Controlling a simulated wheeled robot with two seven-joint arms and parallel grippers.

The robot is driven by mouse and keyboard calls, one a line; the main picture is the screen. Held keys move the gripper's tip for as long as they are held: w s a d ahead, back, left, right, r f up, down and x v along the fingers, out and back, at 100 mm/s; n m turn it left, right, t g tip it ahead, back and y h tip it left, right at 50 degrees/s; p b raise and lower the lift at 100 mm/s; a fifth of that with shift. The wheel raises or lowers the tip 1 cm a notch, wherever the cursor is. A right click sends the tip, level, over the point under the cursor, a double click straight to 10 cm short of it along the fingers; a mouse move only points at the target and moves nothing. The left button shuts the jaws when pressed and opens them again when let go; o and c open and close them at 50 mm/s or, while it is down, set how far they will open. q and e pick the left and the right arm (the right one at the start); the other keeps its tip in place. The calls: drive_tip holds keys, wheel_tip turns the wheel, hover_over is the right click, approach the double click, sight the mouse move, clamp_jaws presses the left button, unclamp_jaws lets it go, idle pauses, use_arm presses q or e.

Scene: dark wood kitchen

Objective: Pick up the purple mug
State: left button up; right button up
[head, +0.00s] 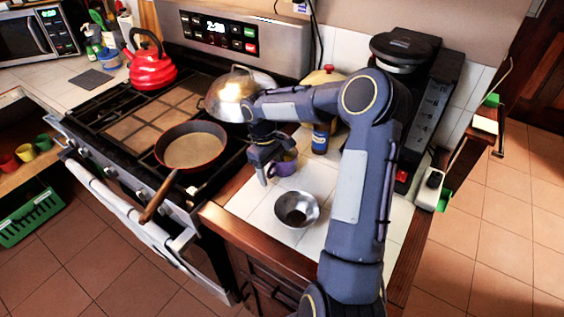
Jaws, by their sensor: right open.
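The purple mug (287,165) stands on the white tiled counter (322,178), just right of the stove. My right gripper (268,174) is at the mug's left side, pointing down and open. Part of the mug is hidden behind the gripper and wrist. I cannot tell whether a finger touches the mug or reaches inside it. My left gripper is out of view.
A metal bowl (297,208) stands in front of the mug. A frying pan (190,150) and a domed metal lid (238,92) are on the stove to the left. A blue jar (321,138) and a black coffee machine (429,105) stand behind and right.

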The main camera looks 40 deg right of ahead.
drive_tip(key=shift+f, duration=0.3)
drive_tip(key=c, duration=1.2)
drive_tip(key=shift+r, duration=0.2)
